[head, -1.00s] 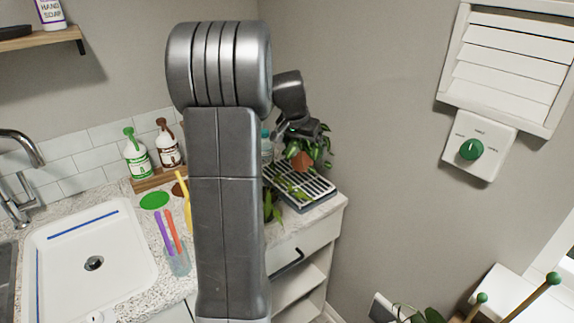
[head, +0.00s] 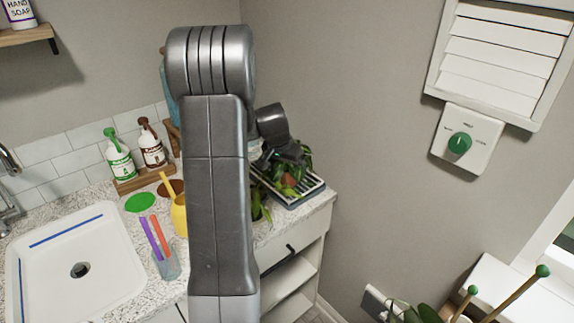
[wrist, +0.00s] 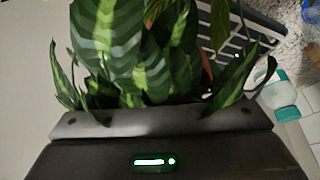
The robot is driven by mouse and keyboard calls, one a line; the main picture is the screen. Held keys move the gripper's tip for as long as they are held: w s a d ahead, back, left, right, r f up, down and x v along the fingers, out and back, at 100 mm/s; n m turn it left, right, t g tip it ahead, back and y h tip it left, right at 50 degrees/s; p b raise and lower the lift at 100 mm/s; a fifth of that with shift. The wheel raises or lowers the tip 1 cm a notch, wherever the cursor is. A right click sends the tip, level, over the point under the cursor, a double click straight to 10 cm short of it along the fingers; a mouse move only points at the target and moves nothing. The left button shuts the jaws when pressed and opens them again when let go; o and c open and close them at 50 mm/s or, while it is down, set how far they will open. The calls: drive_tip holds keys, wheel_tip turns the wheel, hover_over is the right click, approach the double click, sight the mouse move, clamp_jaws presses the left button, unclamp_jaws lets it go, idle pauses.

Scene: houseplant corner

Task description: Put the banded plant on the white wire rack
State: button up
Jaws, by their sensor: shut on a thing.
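The banded plant, dark green leaves with pale stripes, fills the wrist view (wrist: 115,40). Its terracotta pot (head: 289,181) shows small among leaves in the head view. My gripper (head: 284,156) is shut on the banded plant and holds it upright over the rack. The white wire rack (head: 312,187) has pale bars over a dark tray at the counter's right end; its bars also show in the wrist view (wrist: 238,48). Leaves hide the pot's bottom, so I cannot tell whether it touches the bars.
Another leafy plant (head: 259,205) stands left of the rack, partly behind my arm. A clear bottle with a teal cap (wrist: 279,95) is close by in the wrist view. A yellow watering can (head: 179,214), a cup of colored sticks (head: 167,265) and a sink (head: 80,245) are further left.

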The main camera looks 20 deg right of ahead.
drive_tip(key=shift+f, duration=0.15)
drive_tip(key=o, duration=1.2)
drive_tip(key=shift+r, duration=0.3)
drive_tip(key=b+v, duration=0.1)
drive_tip(key=v, duration=1.1)
drive_tip(key=shift+f, duration=0.2)
